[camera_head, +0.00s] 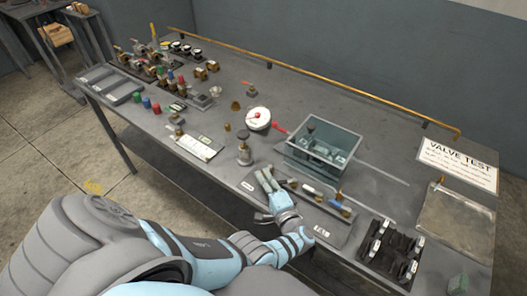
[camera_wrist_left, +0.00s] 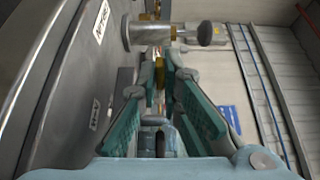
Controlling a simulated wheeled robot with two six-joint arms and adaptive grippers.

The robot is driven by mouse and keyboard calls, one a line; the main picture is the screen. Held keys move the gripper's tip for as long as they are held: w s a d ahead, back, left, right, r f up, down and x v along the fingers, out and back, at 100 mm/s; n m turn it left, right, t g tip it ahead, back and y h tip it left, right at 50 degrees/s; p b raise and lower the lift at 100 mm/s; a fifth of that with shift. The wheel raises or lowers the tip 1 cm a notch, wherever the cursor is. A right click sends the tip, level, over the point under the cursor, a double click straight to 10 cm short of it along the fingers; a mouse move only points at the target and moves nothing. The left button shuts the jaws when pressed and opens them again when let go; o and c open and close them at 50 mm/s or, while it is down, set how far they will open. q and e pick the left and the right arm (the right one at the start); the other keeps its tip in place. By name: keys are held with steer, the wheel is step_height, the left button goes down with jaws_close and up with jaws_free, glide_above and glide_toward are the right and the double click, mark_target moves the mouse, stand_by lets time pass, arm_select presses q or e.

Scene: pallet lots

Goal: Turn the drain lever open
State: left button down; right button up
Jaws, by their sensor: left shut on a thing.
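My left gripper (camera_head: 266,180) reaches over the front edge of the workbench to the left end of a low labelled valve board (camera_head: 322,227). In the left wrist view its fingers (camera_wrist_left: 160,75) are closed around a narrow brass-coloured part (camera_wrist_left: 159,72). The fingers hide most of this part, so I cannot tell its shape or turn, or whether it is the drain lever. A row of small fittings (camera_head: 308,188) continues to the right of the fingers. A red-handled lever (camera_head: 278,128) shows at the left side of a clear-walled tank (camera_head: 340,143). My right gripper is out of view.
A dark knobbed valve (camera_head: 244,153) stands just behind the gripper; a round dark knob (camera_wrist_left: 205,33) shows in the wrist view. Several small fittings crowd the back left.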

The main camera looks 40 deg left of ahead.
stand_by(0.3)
arm_select(q)
steer(key=c, duration=2)
jaws_free()
steer(key=shift+c, duration=0.2)
